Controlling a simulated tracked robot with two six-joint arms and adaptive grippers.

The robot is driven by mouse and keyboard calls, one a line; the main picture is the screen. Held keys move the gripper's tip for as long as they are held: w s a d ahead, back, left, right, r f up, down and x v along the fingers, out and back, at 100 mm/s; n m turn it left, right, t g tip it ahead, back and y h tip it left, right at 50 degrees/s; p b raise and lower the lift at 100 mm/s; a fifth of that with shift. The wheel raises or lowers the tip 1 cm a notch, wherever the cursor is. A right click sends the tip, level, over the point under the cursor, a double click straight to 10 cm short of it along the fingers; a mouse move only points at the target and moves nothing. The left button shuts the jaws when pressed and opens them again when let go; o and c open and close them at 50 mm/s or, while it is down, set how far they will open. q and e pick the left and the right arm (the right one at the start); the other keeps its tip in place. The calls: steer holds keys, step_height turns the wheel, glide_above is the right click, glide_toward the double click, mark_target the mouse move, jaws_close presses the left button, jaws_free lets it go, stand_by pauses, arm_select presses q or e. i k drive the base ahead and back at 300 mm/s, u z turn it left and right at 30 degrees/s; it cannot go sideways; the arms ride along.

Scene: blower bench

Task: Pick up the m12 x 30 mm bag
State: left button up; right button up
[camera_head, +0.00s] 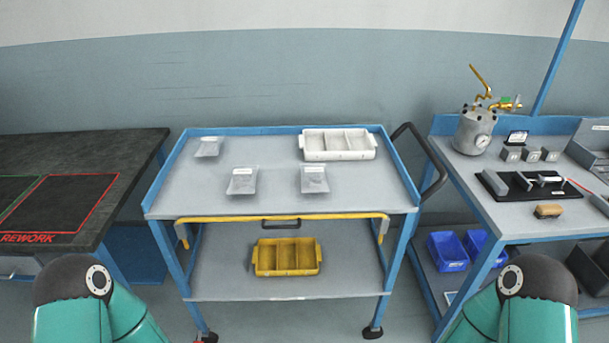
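Three small clear bags with white labels lie apart on the grey top of the blue-framed cart (270,203). One bag (209,147) is at the back left, one bag (242,181) is at the front middle, and one bag (314,179) is front right of centre. The labels are too small to read, so I cannot tell which is the m12 x 30 mm bag. Parts of both my arms show at the bottom left and bottom right corners. Neither gripper is in view.
A white divided tray (338,155) stands at the cart's back right. A yellow divided bin (286,257) is on the lower shelf. A dark bench (130,150) marked REWORK is at left. A blue bench (520,222) at right holds a metal tank (474,133) and tools.

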mark_target(244, 176)
steer(key=u, duration=0.15)
steer(key=i, duration=0.9)
steer(key=z, duration=0.2)
steer(key=k, duration=0.75)
steer(key=u, duration=0.25)
steer(key=i, duration=0.8)
steer(key=z, duration=0.1)
